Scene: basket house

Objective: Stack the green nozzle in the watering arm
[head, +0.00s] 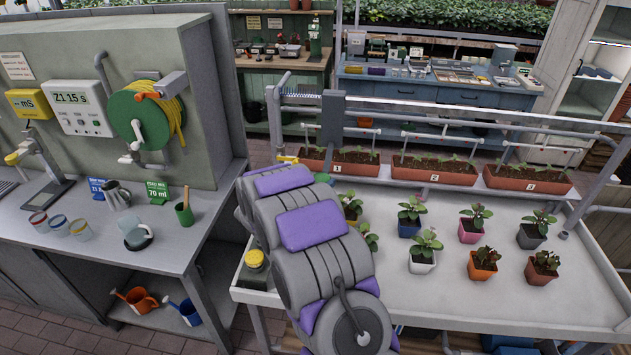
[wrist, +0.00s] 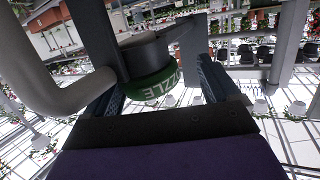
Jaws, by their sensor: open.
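In the wrist view the green nozzle (wrist: 154,88), a ring with white lettering partly reading "ZZLE", sits against the underside of a dark grey round holder (wrist: 147,54). This holder joins a grey bar and looks like the watering arm's end; how deep the nozzle sits in it is hidden. My gripper (wrist: 163,92) is open, with one finger on each side of the nozzle. I cannot tell whether either finger touches it. In the head view my own arm hides the gripper and nozzle. A grey upright block (head: 333,118) of the watering rig shows above my arm.
A thick grey pipe (wrist: 35,85) curves close beside my gripper. In the head view, pipe rails (head: 470,112) run above numbered planters (head: 433,172). Potted plants (head: 423,262) stand on the white bench (head: 400,302). A counter (head: 85,235) with a hose reel (head: 145,115) stands left.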

